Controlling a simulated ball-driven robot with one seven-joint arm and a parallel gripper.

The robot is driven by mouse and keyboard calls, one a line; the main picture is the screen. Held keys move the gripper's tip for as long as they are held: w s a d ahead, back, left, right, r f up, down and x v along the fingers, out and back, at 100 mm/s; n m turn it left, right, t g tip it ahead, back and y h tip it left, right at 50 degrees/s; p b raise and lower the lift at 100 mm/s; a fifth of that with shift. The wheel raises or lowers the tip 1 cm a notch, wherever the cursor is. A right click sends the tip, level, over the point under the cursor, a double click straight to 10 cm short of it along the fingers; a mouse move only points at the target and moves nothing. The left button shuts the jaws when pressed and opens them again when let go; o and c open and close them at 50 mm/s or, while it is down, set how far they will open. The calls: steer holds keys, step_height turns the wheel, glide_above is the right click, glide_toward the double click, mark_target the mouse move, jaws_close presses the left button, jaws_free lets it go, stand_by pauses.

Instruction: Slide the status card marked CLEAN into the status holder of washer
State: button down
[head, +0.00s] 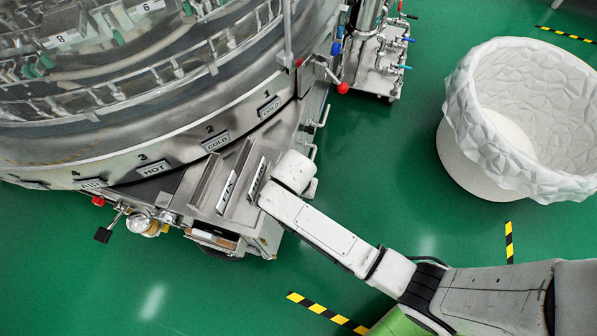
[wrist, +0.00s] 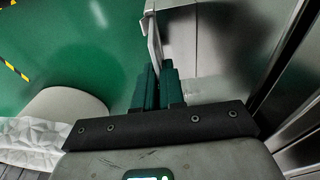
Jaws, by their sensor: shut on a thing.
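In the wrist view my gripper (wrist: 160,70) is shut, its dark green fingers close together on a thin pale card (wrist: 153,42) seen nearly edge-on. In the head view my white wrist hides the fingertips. Beside it a white card (head: 257,178) stands tilted, its lettering too small to read surely. To its left a card marked FIX (head: 228,191) stands on a sloped metal ledge (head: 205,180) at the front of the washer (head: 120,165). The word CLEAN cannot be made out, and I cannot tell which part is the status holder.
The washer rim bears labels such as HOT (head: 154,168) and COLD (head: 216,142). A fitting with a red knob (head: 343,88) and several valves stand at its right. A large white basket (head: 520,120) is at the right. Green floor between is clear, with striped tape (head: 328,312).

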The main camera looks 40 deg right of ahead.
steer(key=shift+f, duration=0.55)
steer(key=c, duration=1.2)
jaws_free()
steer(key=shift+o, duration=0.2)
steer(key=o, duration=0.4)
steer(key=shift+r, duration=0.15)
steer(key=shift+r+p, duration=3.9)
steer(key=shift+p, duration=0.2)
